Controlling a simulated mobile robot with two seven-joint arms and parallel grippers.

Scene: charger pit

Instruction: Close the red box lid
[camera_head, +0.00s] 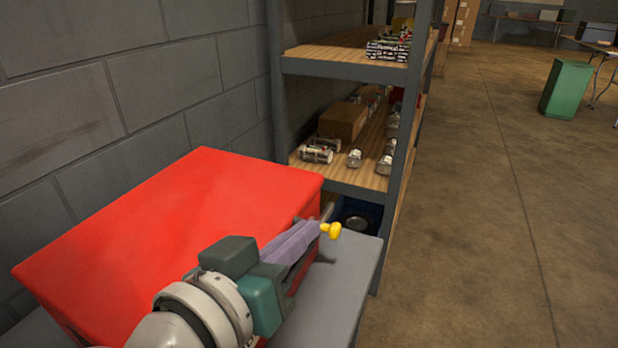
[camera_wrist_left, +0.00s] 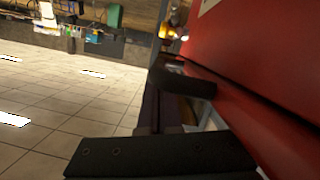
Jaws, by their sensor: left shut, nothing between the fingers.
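The red box (camera_head: 190,215) sits on a grey surface against the block wall, and its broad red top slopes in the head view. My left gripper (camera_head: 325,229) is at the box's near right edge, fingers shut with nothing between them. Its arm hides much of the box's front. In the left wrist view, red box faces (camera_wrist_left: 265,50) fill the right side, with a dark seam between them beside the gripper. I cannot tell how far the lid stands open, or whether the fingers touch it. My right gripper is out of view.
The grey surface (camera_head: 345,290) has a bare strip right of the box. A metal shelf rack (camera_head: 350,178) with small parts and a brown carton (camera_head: 343,121) stands just behind. A green bin (camera_head: 566,89) is far right. The floor (camera_head: 480,220) to the right is clear.

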